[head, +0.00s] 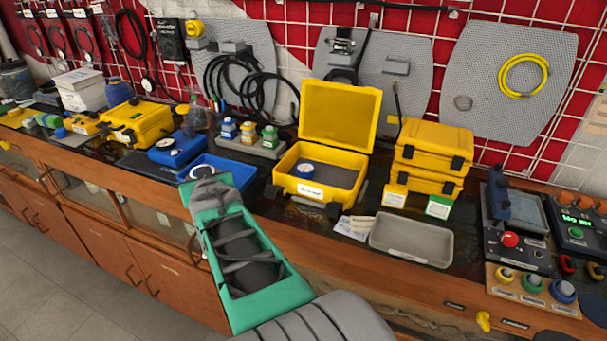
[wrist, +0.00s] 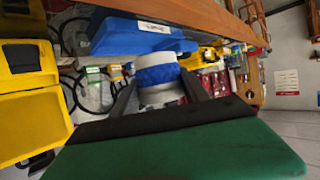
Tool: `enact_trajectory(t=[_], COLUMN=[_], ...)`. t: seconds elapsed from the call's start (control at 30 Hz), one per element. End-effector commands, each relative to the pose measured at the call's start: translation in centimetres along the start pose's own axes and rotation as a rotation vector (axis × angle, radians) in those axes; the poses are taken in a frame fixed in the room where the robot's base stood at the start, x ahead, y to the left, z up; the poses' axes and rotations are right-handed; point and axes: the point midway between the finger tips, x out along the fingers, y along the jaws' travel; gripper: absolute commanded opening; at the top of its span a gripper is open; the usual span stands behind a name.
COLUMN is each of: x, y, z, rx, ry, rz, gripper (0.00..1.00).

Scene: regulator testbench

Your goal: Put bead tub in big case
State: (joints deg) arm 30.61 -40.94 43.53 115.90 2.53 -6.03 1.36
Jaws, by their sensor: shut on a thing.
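My gripper (wrist: 160,92) is shut on the bead tub (wrist: 157,76), a white round tub with a blue band. It holds the tub close to the blue bin (head: 228,172), which also shows in the wrist view (wrist: 140,38). In the head view the fingers and tub are mostly hidden by my wrist; a pale bit shows at the tip. The big case (head: 318,190) is yellow, with its lid up, to the right of my gripper. A small round blue and white item (head: 305,169) lies in it at the left; the rest of its grey floor is bare.
A grey rack (head: 262,150) with several small bottles stands behind the blue bin. Stacked yellow cases (head: 430,155) and an empty grey tray (head: 412,240) are right of the big case. A blue gauge box (head: 177,150) and yellow case (head: 138,122) are at left.

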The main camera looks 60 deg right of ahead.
Motion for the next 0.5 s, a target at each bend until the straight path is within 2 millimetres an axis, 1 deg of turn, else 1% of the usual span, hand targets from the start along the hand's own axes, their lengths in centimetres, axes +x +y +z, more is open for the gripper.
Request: enact_trajectory(t=[0.03,0.07,0.1,0.17,0.2,0.3,0.4,0.5], x=[0.2,0.3,0.2,-0.4,-1.0,-3.1,-5.1,-6.4], y=[3.3,5.4,8.2,12.2,14.7,19.8,23.1,24.9], z=[-0.9,-1.1,-1.5,-1.9,-2.2,-2.7,-3.0,-3.2], rx=[0.041,0.070,0.106,0.160,0.194,0.270,0.323,0.354], ry=[-0.001,-0.001,0.000,-0.001,0.000,0.001,0.001,0.001], rz=[0.105,0.172,0.261,0.390,0.471,0.650,0.779,0.851], gripper=[0.09,0.09,0.09,0.09,0.09,0.09,0.09,0.09])
